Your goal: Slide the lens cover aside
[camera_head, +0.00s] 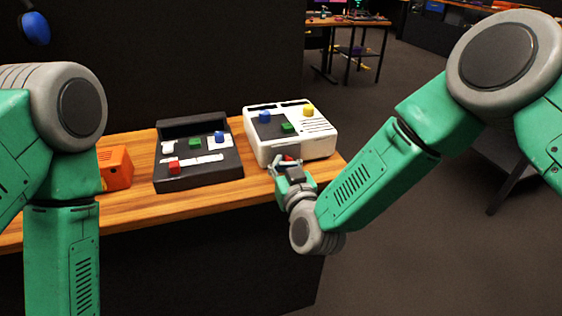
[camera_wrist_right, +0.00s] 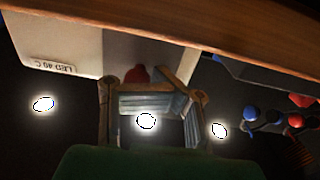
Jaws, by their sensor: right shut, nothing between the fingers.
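The white panel box (camera_head: 262,150) stands at the right end of the wooden table. Its top carries a blue knob (camera_head: 264,117), a green piece (camera_head: 288,127) and a yellow knob (camera_head: 307,110). A red piece (camera_head: 289,158) shows low on its front, partly hidden by my right gripper (camera_head: 287,161). In the right wrist view the red piece (camera_wrist_right: 136,74) shows just beyond the fingers of the right gripper (camera_wrist_right: 155,90). That gripper is shut and empty, close to the box front; contact cannot be told. I cannot tell which part is the lens cover. My left gripper is out of frame.
A black panel box (camera_head: 200,176) with red, green and blue pieces stands left of the white one. An orange box (camera_head: 115,167) is further left, partly behind my left arm. The wooden table (camera_head: 225,202) is bare along its front edge.

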